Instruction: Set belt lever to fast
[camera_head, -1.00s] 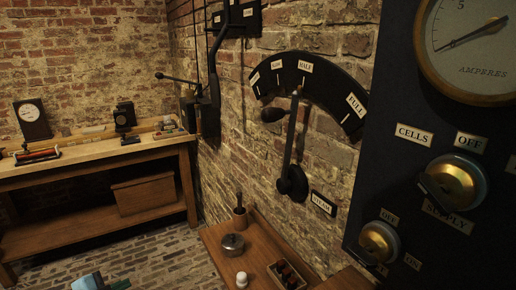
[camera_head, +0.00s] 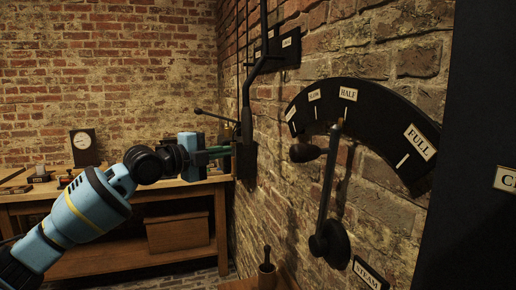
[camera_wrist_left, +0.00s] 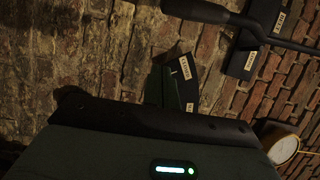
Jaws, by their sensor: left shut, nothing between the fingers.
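A black bent lever rod (camera_head: 247,92), which looks like the belt lever, runs up the brick wall in the head view. It passes beside a dark label plate (camera_head: 290,43) whose words are too small to read. In the left wrist view a dark rod with a thicker grip (camera_wrist_left: 205,13) crosses the top, near a labelled plate (camera_wrist_left: 241,63). My left gripper (camera_head: 226,151) is shut and empty. The fingers also show in the left wrist view (camera_wrist_left: 174,85).
A steam lever (camera_head: 328,180) stands before a black arc plate (camera_head: 376,108) marked SLOW, HALF and FULL. A dark panel (camera_head: 470,210) is at the right. A wooden bench (camera_head: 115,190) with a clock (camera_head: 84,147) stands at the back left. A thin horizontal arm (camera_head: 214,115) juts left.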

